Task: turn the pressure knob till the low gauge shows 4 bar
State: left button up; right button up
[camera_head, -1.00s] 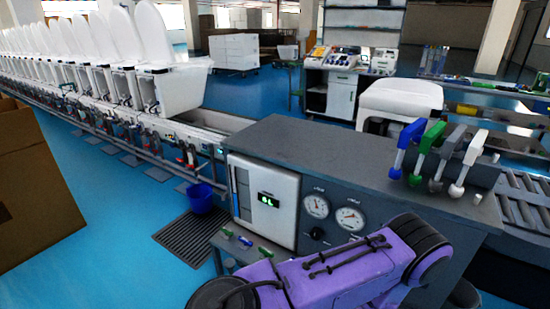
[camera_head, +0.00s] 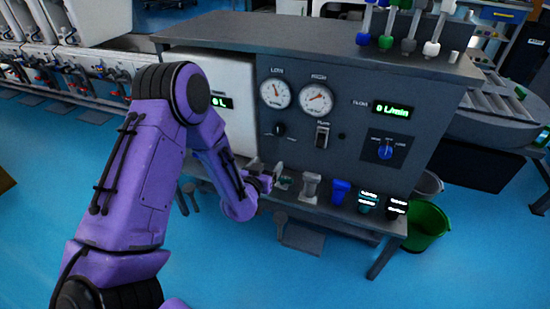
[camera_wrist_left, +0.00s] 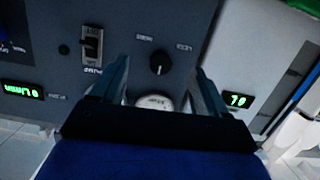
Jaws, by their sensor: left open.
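The black pressure knob (camera_head: 279,129) sits on the dark panel below the low gauge (camera_head: 275,93), a white dial on the left whose reading is too small to tell. The high gauge (camera_head: 316,99) is to its right. My left gripper (camera_head: 274,178) is in front of the panel, lower than the knob and apart from it. In the left wrist view the knob (camera_wrist_left: 159,63) appears upside down between the two open fingers (camera_wrist_left: 161,72), ahead of them. Nothing is held. My right gripper is out of view.
A pump switch (camera_head: 322,136) is right of the knob. A flow display (camera_head: 392,110) and blue selector (camera_head: 385,149) are further right. Several fittings, including a blue one (camera_head: 340,191), stand on the shelf (camera_head: 330,212) below. A green bucket (camera_head: 424,226) is at lower right.

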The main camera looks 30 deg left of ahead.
aim_at(278, 131)
pick_arm(q)
jog(key=w+a+r+b, duration=0.1)
jog(key=w, duration=0.3)
jog(key=w+a+r+t+b, duration=0.1)
jog(key=w+a, duration=0.1)
jog(key=w, duration=0.3)
jog(key=w+a+r+t+b, duration=0.1)
jog(key=w, duration=0.3)
jog(key=shift+w+a+m+y, duration=0.2)
jog(key=shift+a+m+y, duration=0.1)
jog(key=shift+a, duration=0.1)
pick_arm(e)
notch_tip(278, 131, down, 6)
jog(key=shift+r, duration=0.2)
pick_arm(q)
jog(key=shift+c, duration=0.2)
jog(key=c, duration=1)
